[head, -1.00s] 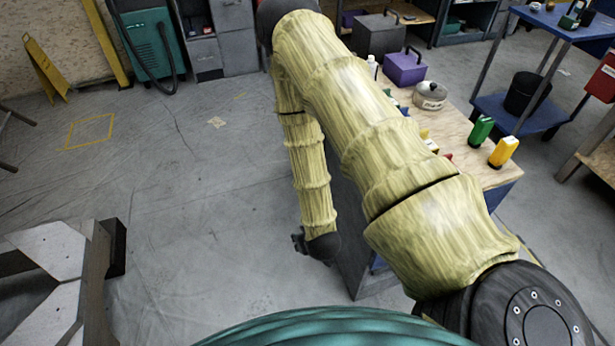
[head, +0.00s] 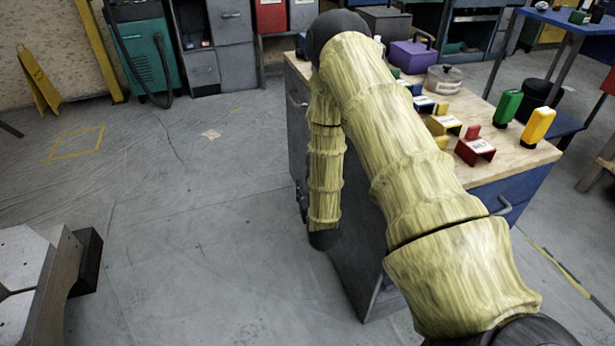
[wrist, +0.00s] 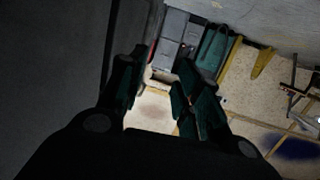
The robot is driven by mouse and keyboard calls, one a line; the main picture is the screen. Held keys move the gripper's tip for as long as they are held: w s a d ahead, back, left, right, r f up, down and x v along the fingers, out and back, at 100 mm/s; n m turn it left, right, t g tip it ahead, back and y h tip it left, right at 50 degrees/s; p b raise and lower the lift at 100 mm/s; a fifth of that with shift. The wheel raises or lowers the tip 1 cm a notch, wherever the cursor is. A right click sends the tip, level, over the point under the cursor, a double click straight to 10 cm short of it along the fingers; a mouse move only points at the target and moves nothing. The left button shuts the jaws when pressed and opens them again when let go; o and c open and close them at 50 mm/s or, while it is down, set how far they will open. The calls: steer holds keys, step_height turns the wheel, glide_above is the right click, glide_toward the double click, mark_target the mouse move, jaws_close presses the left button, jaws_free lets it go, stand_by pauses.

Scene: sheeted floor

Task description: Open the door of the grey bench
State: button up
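The grey bench has a wooden top (head: 500,167) and a grey side (head: 350,265) facing left, partly hidden by my arm. A bar handle (head: 297,101) shows on the upper far part of that side. The grey front appears shut where I can see it. My gripper (wrist: 160,78) has its two dark fingers apart, with nothing seen between them. In the wrist view, a dark grey panel (wrist: 50,60), seemingly the bench's, stands close on the left. In the head view the gripper is mostly hidden behind my forearm, low beside the bench's grey side.
On the bench top stand a pot (head: 444,80), a purple box (head: 411,57), a green bottle (head: 507,107), a yellow bottle (head: 538,127) and a red holder (head: 475,146). A grey metal structure (head: 45,290) is at lower left. The floor (head: 190,220) between is clear.

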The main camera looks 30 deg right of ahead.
steer(key=shift+m+t+h, duration=0.4)
steer(key=shift+t+h, duration=0.4)
steer(key=b+x, duration=0.2)
steer(key=x, duration=0.2)
steer(key=d+b+x, duration=0.1)
steer(key=b+x, duration=0.1)
steer(key=x, duration=0.3)
steer(key=s+d+b+x, duration=0.1)
steer(key=b+x, duration=0.1)
steer(key=x, duration=0.3)
steer(key=shift+w+d+f+b, duration=0.1)
steer(key=shift+w+f+b, duration=0.2)
steer(key=shift+b, duration=0.1)
steer(key=shift+s, duration=0.1)
jaws_close()
